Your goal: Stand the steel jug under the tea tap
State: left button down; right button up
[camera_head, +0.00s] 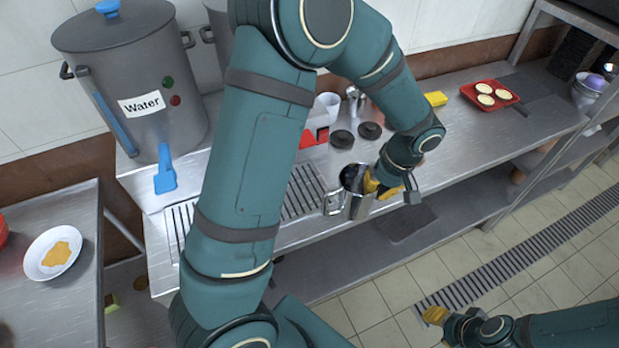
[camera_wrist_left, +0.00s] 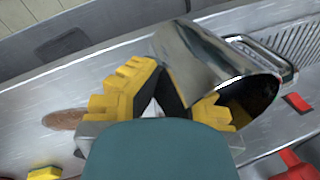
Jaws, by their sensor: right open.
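The steel jug (camera_head: 357,206) is upright at the counter's front edge, its handle to the left; I cannot tell whether it rests on the counter. It also shows in the left wrist view (camera_wrist_left: 205,55), with its dark mouth toward the right. My left gripper (camera_head: 383,188) is at the jug's rim on the side away from the handle. Its yellow fingers (camera_wrist_left: 168,95) appear closed on the wall, one at the mouth. My right gripper (camera_head: 440,317) is open and empty at the lower right. A second grey pot (camera_head: 217,45) is mostly hidden behind my left arm. No tea tap is visible.
The Water pot (camera_head: 140,75) stands at the back left, with a blue paddle-shaped piece (camera_head: 165,170) before it. A slotted drain grate (camera_head: 303,192) lies left of the jug. A white cup (camera_head: 328,104), dark discs (camera_head: 342,139) and a red tray (camera_head: 490,96) are farther back.

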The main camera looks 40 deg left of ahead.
pick_arm(q)
jog(key=a, duration=0.3)
jog(key=s+a, duration=0.1)
jog(key=a, duration=0.3)
jog(key=s+a, duration=0.1)
jog(key=a, duration=0.3)
jog(key=shift+s+a, duration=0.25)
jog(key=a, duration=0.3)
jog(key=shift+s+a, duration=0.2)
jog(key=shift+s, duration=0.15)
jog(key=shift+s+f, duration=0.1)
jog(key=shift+f, duration=0.65)
jog(key=c, duration=1.1)
grip_release()
jog(key=shift+c, duration=0.2)
jog(key=p+v, duration=0.2)
jog(key=v, duration=1)
jog(key=shift+d, duration=0.1)
